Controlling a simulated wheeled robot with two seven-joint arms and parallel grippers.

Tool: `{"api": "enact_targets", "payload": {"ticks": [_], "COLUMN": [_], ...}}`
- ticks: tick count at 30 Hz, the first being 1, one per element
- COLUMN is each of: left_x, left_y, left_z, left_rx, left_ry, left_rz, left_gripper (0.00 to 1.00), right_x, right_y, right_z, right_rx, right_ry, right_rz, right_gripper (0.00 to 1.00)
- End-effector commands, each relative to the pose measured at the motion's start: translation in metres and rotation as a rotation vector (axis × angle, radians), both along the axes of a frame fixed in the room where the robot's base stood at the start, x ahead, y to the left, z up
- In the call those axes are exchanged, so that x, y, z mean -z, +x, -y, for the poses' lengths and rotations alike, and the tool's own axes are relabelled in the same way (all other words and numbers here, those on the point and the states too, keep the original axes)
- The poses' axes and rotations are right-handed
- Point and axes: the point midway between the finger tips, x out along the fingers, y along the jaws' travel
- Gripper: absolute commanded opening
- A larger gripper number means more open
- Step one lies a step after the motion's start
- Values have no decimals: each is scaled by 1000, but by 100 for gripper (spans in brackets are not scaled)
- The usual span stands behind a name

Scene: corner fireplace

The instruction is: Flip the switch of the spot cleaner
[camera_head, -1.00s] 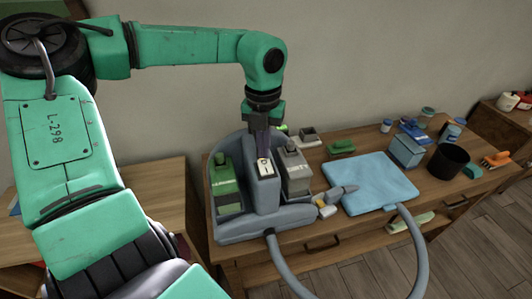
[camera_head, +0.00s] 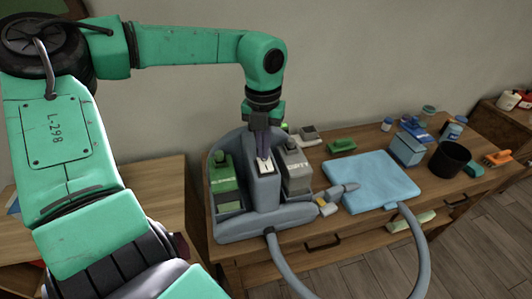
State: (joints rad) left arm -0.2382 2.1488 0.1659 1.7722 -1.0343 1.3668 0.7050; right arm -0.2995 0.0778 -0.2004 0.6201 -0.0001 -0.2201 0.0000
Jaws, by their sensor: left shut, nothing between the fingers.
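The spot cleaner (camera_head: 235,226) is a grey-blue machine on the wooden table, with a green tank on its left and a grey tank on its right. Its switch (camera_head: 265,167) is a small white plate with a dark mark, on top of the middle column. My left gripper (camera_head: 263,156) points down, shut and empty, with its fingertips right at the far edge of the switch. I cannot tell whether they touch it. The fingers hide part of the column's top. My right gripper is not in view.
A folded light-blue cloth (camera_head: 372,181) lies right of the machine. The grey hose (camera_head: 414,240) hangs off the table's front. A black cup (camera_head: 450,159), a blue box (camera_head: 407,150) and brushes stand further right. A wall rises behind.

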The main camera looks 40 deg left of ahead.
Motion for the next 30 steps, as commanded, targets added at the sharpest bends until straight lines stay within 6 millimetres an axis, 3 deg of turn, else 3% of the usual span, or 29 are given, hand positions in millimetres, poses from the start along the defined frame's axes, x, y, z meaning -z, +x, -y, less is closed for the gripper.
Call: {"api": "enact_targets", "payload": {"ticks": [18, 30], "left_x": [7, -31], "left_y": [0, 0], "left_z": [0, 0], "left_rx": [0, 1], "left_ry": [0, 1], "left_rz": [-1, 0], "left_gripper": [0, 0], "right_x": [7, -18], "right_y": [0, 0], "right_z": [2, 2], "right_rx": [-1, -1], "right_ry": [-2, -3], "right_rz": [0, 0], "right_gripper": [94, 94]}}
